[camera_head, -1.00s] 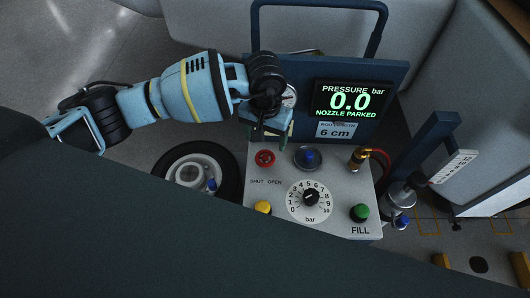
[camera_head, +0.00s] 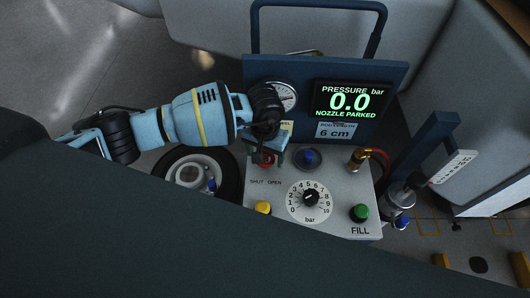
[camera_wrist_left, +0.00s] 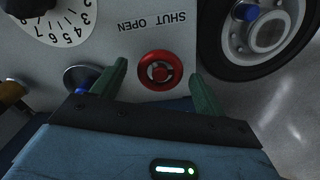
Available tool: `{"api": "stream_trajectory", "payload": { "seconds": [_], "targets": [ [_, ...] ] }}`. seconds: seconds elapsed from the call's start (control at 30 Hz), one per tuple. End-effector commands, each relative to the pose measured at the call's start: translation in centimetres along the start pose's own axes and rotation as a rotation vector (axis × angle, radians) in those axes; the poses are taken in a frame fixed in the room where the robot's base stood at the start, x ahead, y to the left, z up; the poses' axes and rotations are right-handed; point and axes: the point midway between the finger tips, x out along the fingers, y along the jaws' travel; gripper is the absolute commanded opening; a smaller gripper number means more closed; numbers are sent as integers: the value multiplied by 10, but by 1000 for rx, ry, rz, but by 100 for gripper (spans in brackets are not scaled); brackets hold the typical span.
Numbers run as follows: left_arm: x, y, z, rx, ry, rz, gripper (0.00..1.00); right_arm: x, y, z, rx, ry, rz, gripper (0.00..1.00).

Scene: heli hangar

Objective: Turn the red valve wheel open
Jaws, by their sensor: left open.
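The red valve wheel (camera_wrist_left: 160,72) is a small round knob on the grey panel, beside the printed words SHUT and OPEN. In the wrist view it shows whole, between the two green fingers of my left gripper (camera_wrist_left: 158,69), with a gap on each side. In the head view my left gripper (camera_head: 268,156) is over the wheel and hides most of it. The gripper is open and empty; I cannot tell how far the fingertips are above the panel. My right gripper is not in view.
The panel (camera_head: 338,222) also carries a blue knob (camera_head: 308,158), a bar dial (camera_head: 311,197), a yellow button (camera_head: 263,207), a green FILL button (camera_head: 360,212) and a brass hose fitting (camera_head: 358,160). Behind stands a display (camera_head: 352,101) reading 0.0, NOZZLE PARKED. A tyre (camera_head: 228,172) lies left.

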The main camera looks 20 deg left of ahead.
Motion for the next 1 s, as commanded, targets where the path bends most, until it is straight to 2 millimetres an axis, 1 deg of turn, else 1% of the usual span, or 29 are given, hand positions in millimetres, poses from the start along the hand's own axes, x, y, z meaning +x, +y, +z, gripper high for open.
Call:
{"api": "stream_trajectory", "payload": {
  "seconds": [0.23,0.57,0.6,0.77,1.0],
  "targets": [
    [1,0,0,0,1,0,73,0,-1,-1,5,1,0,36],
    [0,0,0,0,0,0,30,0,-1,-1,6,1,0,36],
    [0,0,0,0,0,0,28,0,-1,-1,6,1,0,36],
    [0,0,0,-39,1,-1,28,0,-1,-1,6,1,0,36],
    [0,-1,0,-243,1,-1,28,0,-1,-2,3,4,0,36]
  ]
}}
